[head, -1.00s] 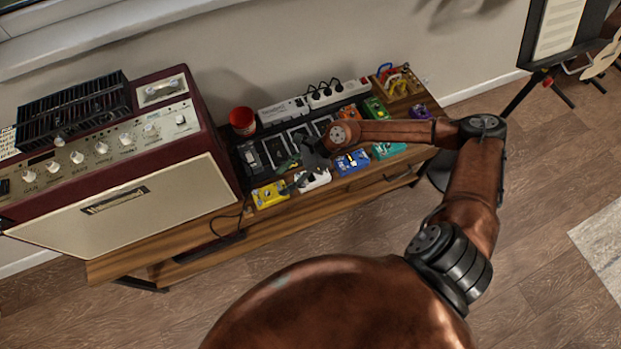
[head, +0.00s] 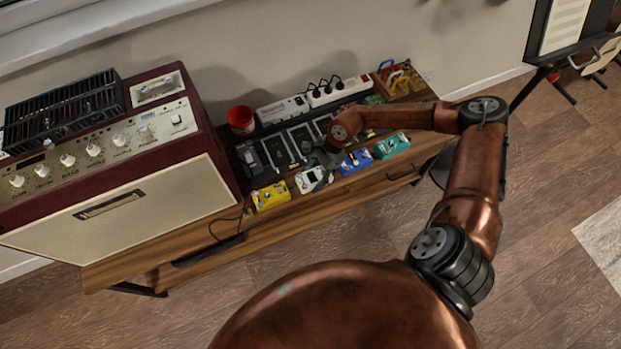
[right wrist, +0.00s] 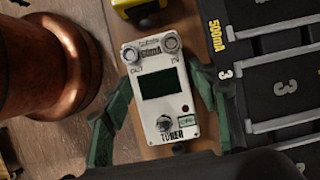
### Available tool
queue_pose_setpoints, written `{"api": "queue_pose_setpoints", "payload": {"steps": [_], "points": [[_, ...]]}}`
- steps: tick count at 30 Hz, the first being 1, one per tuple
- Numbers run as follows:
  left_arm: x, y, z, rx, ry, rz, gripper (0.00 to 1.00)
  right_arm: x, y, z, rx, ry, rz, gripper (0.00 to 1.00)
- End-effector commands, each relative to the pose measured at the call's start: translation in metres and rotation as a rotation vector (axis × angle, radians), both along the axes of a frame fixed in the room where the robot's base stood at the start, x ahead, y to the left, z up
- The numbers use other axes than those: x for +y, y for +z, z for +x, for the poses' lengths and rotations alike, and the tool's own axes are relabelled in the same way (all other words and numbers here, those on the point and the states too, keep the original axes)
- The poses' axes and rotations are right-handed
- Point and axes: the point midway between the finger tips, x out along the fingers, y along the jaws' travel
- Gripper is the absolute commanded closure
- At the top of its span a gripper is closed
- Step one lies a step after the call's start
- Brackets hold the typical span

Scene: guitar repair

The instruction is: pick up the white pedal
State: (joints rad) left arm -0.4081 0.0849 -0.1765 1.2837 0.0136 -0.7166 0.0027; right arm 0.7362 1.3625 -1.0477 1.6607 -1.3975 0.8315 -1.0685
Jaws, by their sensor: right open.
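The white pedal (head: 308,181) lies near the front edge of the wooden bench, between the yellow pedal and the blue pedal. My right gripper (head: 324,170) is over its right side and hides part of it. In the right wrist view the white pedal (right wrist: 165,88) shows its two knobs, dark screen and "TUNER" label. My right gripper (right wrist: 160,112) is open, with one green finger on each side of the pedal's lower part. I cannot tell whether the fingers touch it. My left gripper is not in view.
The yellow pedal (head: 270,197) and blue pedal (head: 356,161) flank it closely; a teal pedal (head: 392,146) is further right. A dark pedalboard (head: 275,153) is behind. A large amplifier (head: 120,190) stands left, with a red cup (head: 241,120) near it.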

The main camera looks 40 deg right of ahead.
Motion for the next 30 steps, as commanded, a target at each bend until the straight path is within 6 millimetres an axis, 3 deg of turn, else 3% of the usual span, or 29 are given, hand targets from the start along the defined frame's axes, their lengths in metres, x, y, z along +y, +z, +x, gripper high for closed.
{"api": "queue_pose_setpoints", "payload": {"steps": [9,27,30], "points": [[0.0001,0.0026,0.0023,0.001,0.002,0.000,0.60,0.0010,-0.0029,0.0008,-0.002,-0.001,0.000,0.47],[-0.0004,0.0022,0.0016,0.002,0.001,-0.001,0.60,0.0011,-0.0029,0.0007,-0.002,-0.001,0.000,0.88],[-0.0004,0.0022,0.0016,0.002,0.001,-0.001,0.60,0.0013,-0.0022,0.0012,-0.003,-0.001,0.000,0.90]]}}
